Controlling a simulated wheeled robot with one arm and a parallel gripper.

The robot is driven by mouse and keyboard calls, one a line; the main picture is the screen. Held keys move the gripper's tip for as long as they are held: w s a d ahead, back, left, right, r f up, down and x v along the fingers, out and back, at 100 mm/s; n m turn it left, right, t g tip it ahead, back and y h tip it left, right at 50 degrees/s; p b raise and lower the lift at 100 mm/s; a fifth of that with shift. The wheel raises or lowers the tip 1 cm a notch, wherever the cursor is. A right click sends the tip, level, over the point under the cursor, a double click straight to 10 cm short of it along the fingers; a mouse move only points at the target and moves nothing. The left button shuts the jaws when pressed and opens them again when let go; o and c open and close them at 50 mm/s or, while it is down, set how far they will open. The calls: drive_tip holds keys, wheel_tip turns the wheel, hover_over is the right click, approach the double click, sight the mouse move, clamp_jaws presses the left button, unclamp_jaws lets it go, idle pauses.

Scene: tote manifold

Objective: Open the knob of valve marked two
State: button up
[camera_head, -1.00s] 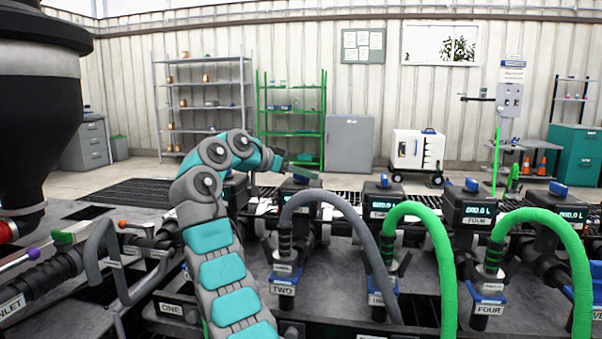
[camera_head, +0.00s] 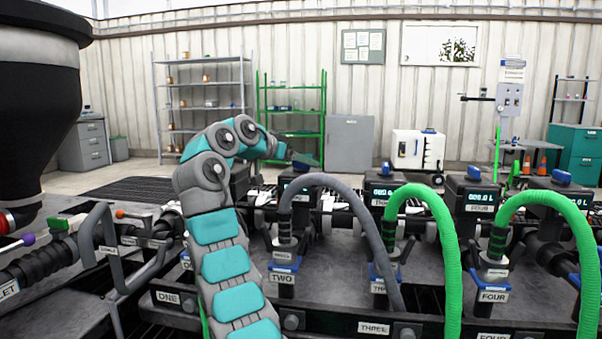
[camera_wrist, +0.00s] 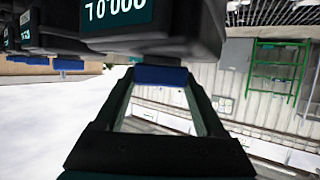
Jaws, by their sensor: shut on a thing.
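The valve marked two is a dark box (camera_head: 296,186) with a lit display, behind a grey hose and a post with the label TWO (camera_head: 284,279). My gripper (camera_head: 303,159) is at the top of this box, at the end of my teal and grey arm. In the wrist view the picture is upside down, and my gripper's two dark fingers (camera_wrist: 163,80) are on either side of a blue knob (camera_wrist: 161,75). They are shut on it. The knob sits against the dark box (camera_wrist: 150,35), whose display shows zeros. In the head view my gripper mostly hides this knob.
Other valve boxes with blue knobs stand to the right, including one marked four (camera_head: 480,197). A grey hose (camera_head: 345,205) and green hoses (camera_head: 448,240) arch in front of them. A black hopper (camera_head: 38,100) stands at left. Shelves (camera_head: 205,95) stand along the back wall.

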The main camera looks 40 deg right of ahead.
drive_tip(key=n+t+b, duration=0.1)
drive_tip(key=b, duration=0.2)
drive_tip(key=n+t+b, duration=0.1)
drive_tip(key=t+b, duration=0.1)
drive_tip(key=b, duration=0.1)
drive_tip(key=shift+s+f+n+y, duration=0.15)
drive_tip(key=shift+f+n+y, duration=0.25)
drive_tip(key=n+t+y+b, duration=0.1)
drive_tip(key=b, duration=0.1)
drive_tip(key=n+t+y+b, duration=0.1)
drive_tip(key=n+t+b, duration=0.1)
drive_tip(key=shift+r+t+b, duration=0.3)
drive_tip(key=shift+r+b, duration=0.05)
drive_tip(key=shift+b, duration=0.05)
drive_tip(key=shift+r+n+t, duration=0.1)
drive_tip(key=shift+n+t, duration=0.3)
drive_tip(key=shift+n, duration=0.1)
drive_tip(key=o, duration=1.3)
drive_tip(key=shift+b, duration=0.3)
drive_tip(key=v, duration=0.7)
drive_tip(key=shift+s+a+r+b, duration=0.15)
drive_tip(key=shift+a+r+b, duration=0.1)
drive_tip(key=shift+b, duration=0.15)
